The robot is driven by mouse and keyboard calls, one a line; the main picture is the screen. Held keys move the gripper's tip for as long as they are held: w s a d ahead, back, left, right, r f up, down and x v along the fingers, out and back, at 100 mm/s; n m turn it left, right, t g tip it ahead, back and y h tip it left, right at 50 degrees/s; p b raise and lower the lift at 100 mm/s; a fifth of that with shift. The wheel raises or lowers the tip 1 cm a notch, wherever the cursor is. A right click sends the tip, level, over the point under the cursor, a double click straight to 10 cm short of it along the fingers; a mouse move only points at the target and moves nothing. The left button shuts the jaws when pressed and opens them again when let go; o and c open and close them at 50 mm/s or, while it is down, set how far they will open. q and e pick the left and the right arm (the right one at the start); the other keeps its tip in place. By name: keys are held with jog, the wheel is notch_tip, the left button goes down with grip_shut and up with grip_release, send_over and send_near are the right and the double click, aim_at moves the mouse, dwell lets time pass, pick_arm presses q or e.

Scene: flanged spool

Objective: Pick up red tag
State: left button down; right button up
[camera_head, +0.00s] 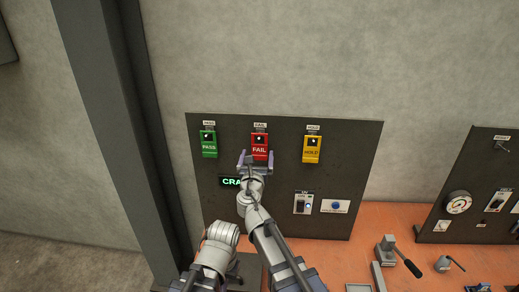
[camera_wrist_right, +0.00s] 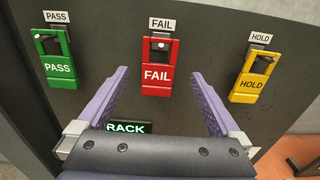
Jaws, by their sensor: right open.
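The red tag marked FAIL (camera_head: 259,142) hangs on a hook on the dark upright panel, between a green and a yellow tag. It also shows in the right wrist view (camera_wrist_right: 157,77), hanging upright under a white FAIL label. My right gripper (camera_head: 256,158) is open just in front of and slightly below the red tag. In the right wrist view its two lilac fingers (camera_wrist_right: 160,73) stand wide on either side of the tag, with gaps on both sides and nothing held. My left gripper is not in view.
The green PASS tag (camera_head: 208,145) and yellow HOLD tag (camera_head: 312,150) hang on either side. A lit green-lettered display (camera_wrist_right: 128,128) is partly hidden below. A switch (camera_head: 301,204) and blue button (camera_head: 336,206) sit lower right. An orange bench (camera_head: 340,256) holds tools.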

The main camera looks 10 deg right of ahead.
aim_at(259, 147)
jog(key=w, duration=0.2)
jog(key=w+f, duration=0.1)
jog(key=w, duration=0.2)
jog(key=w+d+b, duration=0.1)
jog(key=w, duration=0.1)
jog(key=shift+w+d+f, duration=0.1)
jog(key=shift+w+f, duration=0.05)
jog(key=shift+c, duration=0.2)
jog(key=c, duration=1.2)
